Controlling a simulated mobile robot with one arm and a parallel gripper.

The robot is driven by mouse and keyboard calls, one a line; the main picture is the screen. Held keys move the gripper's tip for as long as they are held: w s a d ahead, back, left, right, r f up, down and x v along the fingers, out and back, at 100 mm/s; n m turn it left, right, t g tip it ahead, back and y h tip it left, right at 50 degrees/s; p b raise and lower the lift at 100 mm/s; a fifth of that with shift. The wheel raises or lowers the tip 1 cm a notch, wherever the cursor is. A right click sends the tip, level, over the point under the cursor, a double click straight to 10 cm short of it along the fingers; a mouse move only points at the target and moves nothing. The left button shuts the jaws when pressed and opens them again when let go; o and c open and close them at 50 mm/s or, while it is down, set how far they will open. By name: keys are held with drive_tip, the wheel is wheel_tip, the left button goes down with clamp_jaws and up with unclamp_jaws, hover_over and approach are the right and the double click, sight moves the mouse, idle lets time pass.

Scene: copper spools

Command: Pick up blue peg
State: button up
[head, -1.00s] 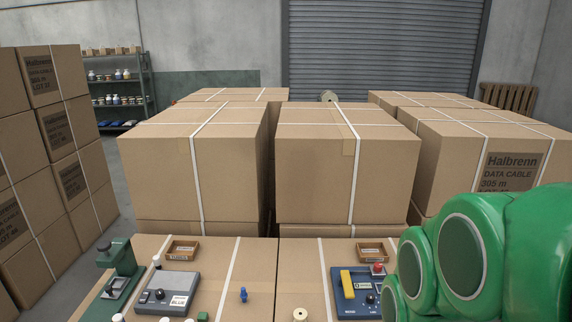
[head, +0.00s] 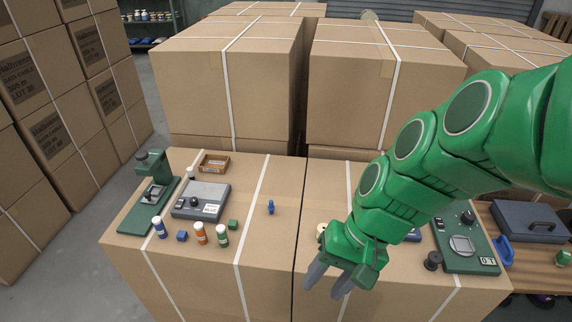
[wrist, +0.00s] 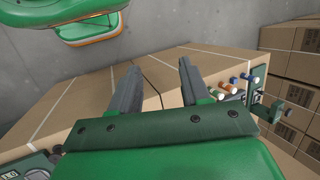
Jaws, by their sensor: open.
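The blue peg (head: 270,207) stands upright on the carton top, left of the seam between the two front cartons. My gripper (head: 325,287) is in the head view, to the right of the peg and nearer to me, apart from it. Its two grey fingers are spread with nothing between them. In the wrist view the open fingers (wrist: 159,68) point across the carton tops; I cannot make out the blue peg there.
Left of the peg are a grey device (head: 201,201), a small green cube (head: 233,225), a blue cube (head: 182,236), several capped bottles and a green stand (head: 150,195). A wooden tray (head: 214,165) lies behind. A green instrument (head: 462,240) is right. Tall cartons (head: 228,80) rise behind.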

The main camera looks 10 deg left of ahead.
drive_tip(key=w+a+r+m+y, duration=0.1)
drive_tip(key=w+a+y, duration=0.4)
drive_tip(key=a, duration=0.4)
drive_tip(key=m+t+y, duration=0.5)
drive_tip(key=m+t, duration=0.3)
drive_tip(key=m, duration=0.9)
hover_over(273, 207)
drive_tip(key=s, duration=0.6)
wheel_tip(273, 207, down, 12)
drive_tip(key=w+d+f+m+h, duration=0.1)
drive_tip(key=f+m, duration=0.1)
drive_tip(key=f, duration=0.2)
drive_tip(key=w+d+f+m+t+h, duration=0.1)
drive_tip(key=f+m, duration=0.1)
drive_tip(key=f, duration=0.3)
drive_tip(key=w+d+f+m+h, duration=0.1)
drive_tip(key=d+f+m, duration=0.1)
drive_tip(key=f, duration=0.3)
drive_tip(key=shift+w+f, duration=0.25)
drive_tip(key=shift+w+a+f, duration=0.3)
drive_tip(key=shift+a+f, duration=0.05)
drive_tip(key=shift+a, duration=0.2)
drive_tip(key=shift+r+x, duration=0.1)
drive_tip(key=shift+x, duration=1.5)
drive_tip(key=shift+r+x, duration=0.15)
drive_tip(key=shift+x, duration=1.4)
drive_tip(key=shift+w, duration=0.15)
